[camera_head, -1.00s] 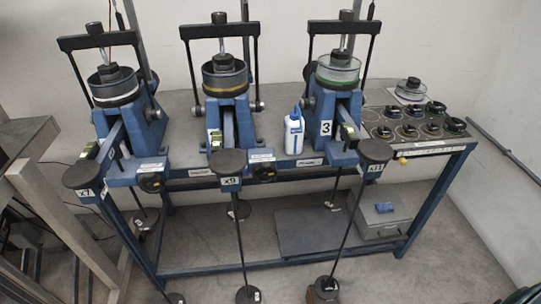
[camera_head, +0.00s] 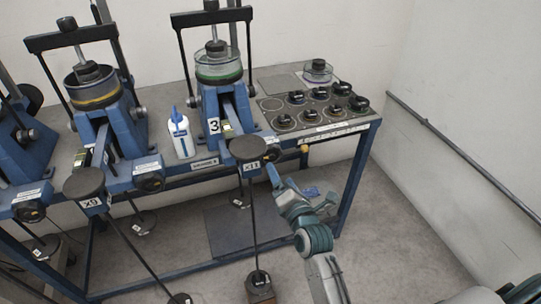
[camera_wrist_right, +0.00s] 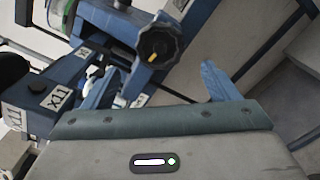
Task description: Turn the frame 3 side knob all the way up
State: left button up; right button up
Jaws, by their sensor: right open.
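Frame 3 (camera_head: 213,127) is the blue lever frame with the "3" label and a green-ringed cup, right of the other frames in the head view. Its black side knob (camera_head: 272,152) is partly hidden beside the round X11 weight pad (camera_head: 247,149). In the right wrist view the scalloped black knob (camera_wrist_right: 162,41) shows a yellow mark low on its face. My right gripper (camera_head: 275,176) is just below the knob in the head view. In the wrist view its two blue fingers (camera_wrist_right: 156,75) are spread and empty, apart from the knob. My left gripper is out of view.
A white bottle (camera_head: 181,135) stands left of frame 3. The X11 hanging rod (camera_head: 251,215) drops left of my right arm. Open floor lies right of the table.

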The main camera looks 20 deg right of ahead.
aim_at(272, 158)
jog(key=w, duration=0.7)
jog(key=shift+w+a, duration=0.1)
jog(key=shift+w, duration=0.3)
jog(key=shift+w+b, duration=0.4)
jog(key=shift+w, duration=0.6)
jog(key=shift+c, duration=0.4)
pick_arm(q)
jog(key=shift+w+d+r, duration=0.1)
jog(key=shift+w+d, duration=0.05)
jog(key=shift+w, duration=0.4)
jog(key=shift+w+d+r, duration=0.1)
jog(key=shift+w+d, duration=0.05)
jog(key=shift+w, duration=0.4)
pick_arm(e)
jog(key=shift+f, duration=0.1)
jog(key=c, duration=1.2)
